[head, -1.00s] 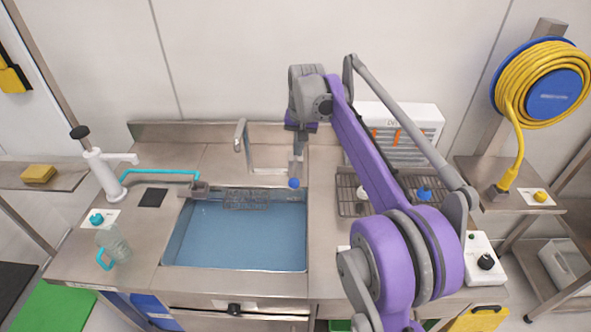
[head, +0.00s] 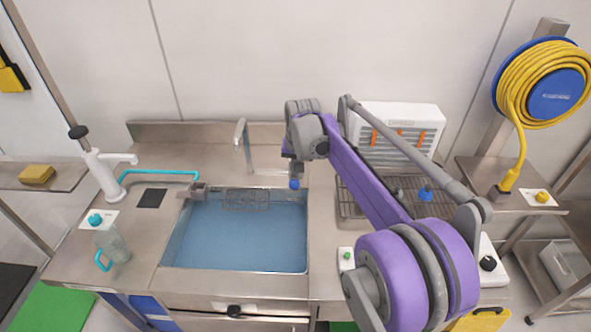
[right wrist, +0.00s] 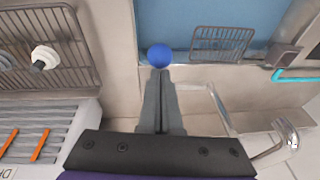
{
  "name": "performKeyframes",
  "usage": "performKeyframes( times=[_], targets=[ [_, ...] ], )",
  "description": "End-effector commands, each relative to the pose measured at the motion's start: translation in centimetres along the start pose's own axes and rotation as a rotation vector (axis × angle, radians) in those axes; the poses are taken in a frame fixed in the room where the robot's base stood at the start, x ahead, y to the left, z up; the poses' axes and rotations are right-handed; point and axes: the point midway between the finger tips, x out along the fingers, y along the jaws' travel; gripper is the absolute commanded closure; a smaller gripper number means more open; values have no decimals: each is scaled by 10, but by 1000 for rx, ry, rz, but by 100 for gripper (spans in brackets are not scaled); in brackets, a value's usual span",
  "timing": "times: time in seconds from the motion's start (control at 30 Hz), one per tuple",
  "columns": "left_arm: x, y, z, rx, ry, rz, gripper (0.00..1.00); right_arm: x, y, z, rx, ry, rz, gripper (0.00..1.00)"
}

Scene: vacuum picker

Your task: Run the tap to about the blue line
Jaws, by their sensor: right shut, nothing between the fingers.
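The steel tap (head: 240,135) stands behind the sink, its spout over the basin's back edge; it also shows in the right wrist view (right wrist: 285,135). The sink basin (head: 236,271) holds blue water or has a blue interior; I cannot make out a separate blue line. A round blue knob (head: 294,184) sits at the basin's back right edge. My right gripper (right wrist: 160,72) is shut and empty, fingertips at the blue knob (right wrist: 160,55) in the right wrist view; I cannot tell whether they touch. In the head view my wrist partly hides the fingers. My left gripper is out of view.
A wire rack (head: 246,199) lies at the basin's back. A drying rack (head: 350,212) and a white heater-like unit (head: 425,125) stand to the right. A white pump (head: 103,175) and a clear jug (head: 117,246) stand at the left.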

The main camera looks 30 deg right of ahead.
Motion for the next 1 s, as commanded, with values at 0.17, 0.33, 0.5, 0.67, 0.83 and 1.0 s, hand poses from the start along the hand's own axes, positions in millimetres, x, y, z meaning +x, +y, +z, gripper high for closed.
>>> performKeyframes(
  times=[0.17, 0.33, 0.5, 0.67, 0.83, 1.0],
  targets=[
    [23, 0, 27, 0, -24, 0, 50, 31, 6, 24, -14, 136, -7, 100],
    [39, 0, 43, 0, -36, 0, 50, 55, 8, 37, -19, 223, -17, 100],
    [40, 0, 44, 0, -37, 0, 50, 60, 8, 39, -18, 223, -18, 100],
    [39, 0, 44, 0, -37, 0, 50, 60, 8, 39, -18, 221, -18, 100],
    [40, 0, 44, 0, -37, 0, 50, 60, 7, 39, -18, 221, -19, 100],
    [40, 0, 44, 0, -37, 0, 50, 60, 7, 39, -18, 221, -19, 100]
  ],
)
